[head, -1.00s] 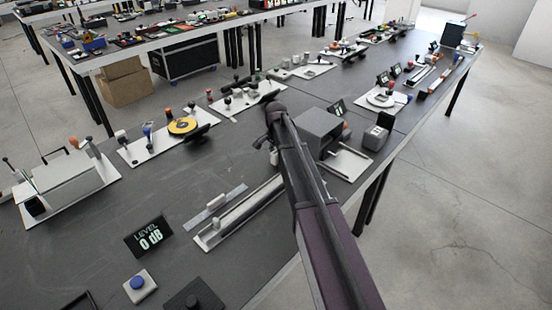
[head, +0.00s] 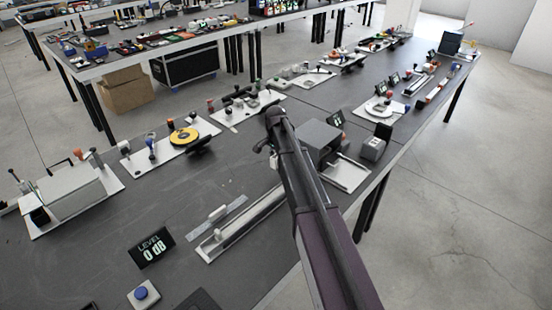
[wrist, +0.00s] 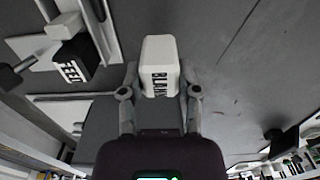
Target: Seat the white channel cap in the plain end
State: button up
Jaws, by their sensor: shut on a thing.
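My gripper (wrist: 160,98) is shut on a white block-shaped cap lettered "BLANK" (wrist: 158,58), with one finger on either side. The wrist view shows the cap above the dark bench, apart from any channel. In the head view my arm reaches over the bench, and its end hides most of the gripper and cap. A long pale channel (head: 240,226) lies on the bench left of my arm. I cannot tell which of its ends is plain.
A block with a black face lettered "FEED" (wrist: 76,60) is left of the cap in the wrist view. A grey box (head: 318,138) stands right of my arm. A "LEVEL 0 dB" display (head: 151,247) and blue button (head: 141,294) are at front left.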

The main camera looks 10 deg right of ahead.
aim_at(276, 157)
jog(key=shift+r+p, duration=2.75)
jog(key=shift+r, duration=0.4)
jog(key=shift+s, duration=0.2)
